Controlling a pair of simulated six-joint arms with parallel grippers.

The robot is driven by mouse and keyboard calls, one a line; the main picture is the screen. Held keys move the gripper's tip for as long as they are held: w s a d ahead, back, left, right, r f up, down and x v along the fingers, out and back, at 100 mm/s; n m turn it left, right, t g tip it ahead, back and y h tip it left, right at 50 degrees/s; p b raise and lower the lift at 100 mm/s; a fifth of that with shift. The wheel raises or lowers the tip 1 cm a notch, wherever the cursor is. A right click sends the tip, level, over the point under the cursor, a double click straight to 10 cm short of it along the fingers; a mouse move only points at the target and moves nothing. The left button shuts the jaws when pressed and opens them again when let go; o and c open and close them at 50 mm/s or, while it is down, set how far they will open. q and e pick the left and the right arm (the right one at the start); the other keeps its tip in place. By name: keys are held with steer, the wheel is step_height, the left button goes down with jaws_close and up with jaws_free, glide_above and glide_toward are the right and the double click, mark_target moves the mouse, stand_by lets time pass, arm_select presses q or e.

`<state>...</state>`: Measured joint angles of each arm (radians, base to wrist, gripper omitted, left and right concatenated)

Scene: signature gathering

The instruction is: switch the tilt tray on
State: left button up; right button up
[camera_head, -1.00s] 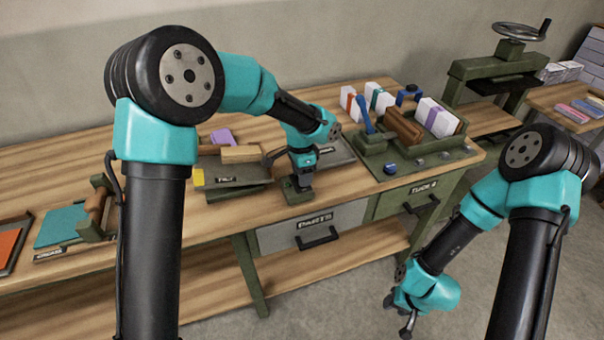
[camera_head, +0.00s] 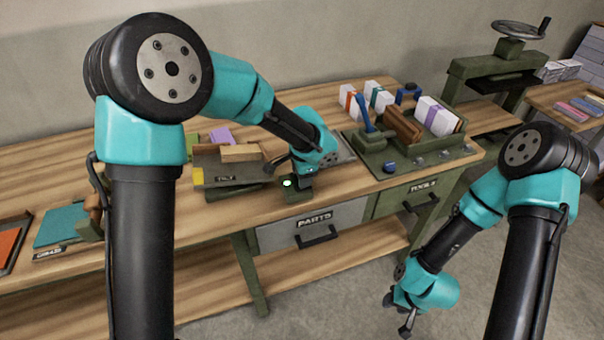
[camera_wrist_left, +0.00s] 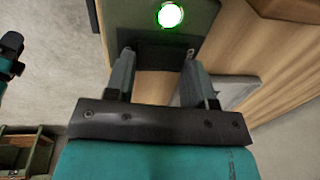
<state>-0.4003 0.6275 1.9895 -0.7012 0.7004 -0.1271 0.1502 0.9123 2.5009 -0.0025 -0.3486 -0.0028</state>
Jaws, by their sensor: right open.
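The tilt tray (camera_head: 228,179) is a dark tray with a small label and a yellow corner, on the bench. To its front right stands a green switch box (camera_head: 297,195) with a round button (camera_head: 288,183) glowing green. The lit button also shows at the top of the left wrist view (camera_wrist_left: 171,15). My left gripper (camera_wrist_left: 158,52) is empty, its two fingers apart, close to the box's button. In the head view its fingers are mostly hidden by my wrist. My right gripper (camera_head: 407,322) is open and empty, low over the floor in front of the bench.
A wooden block (camera_head: 241,153) and a purple piece (camera_head: 220,135) are at the tray. A green tool rack (camera_head: 415,160) with a blue lever (camera_head: 365,115) and white packs stands to the right. A teal pad (camera_head: 62,222) lies to the left.

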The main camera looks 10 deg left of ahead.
arm_select(q)
steer(key=o, duration=0.4)
steer(key=r, duration=0.5)
steer(key=s+r, duration=0.1)
steer(key=r, duration=0.5)
steer(key=s+d+r, duration=0.1)
steer(key=r, duration=0.5)
steer(key=shift+s+r, duration=0.1)
steer(key=shift+r, duration=0.05)
steer(key=shift+d, duration=0.1)
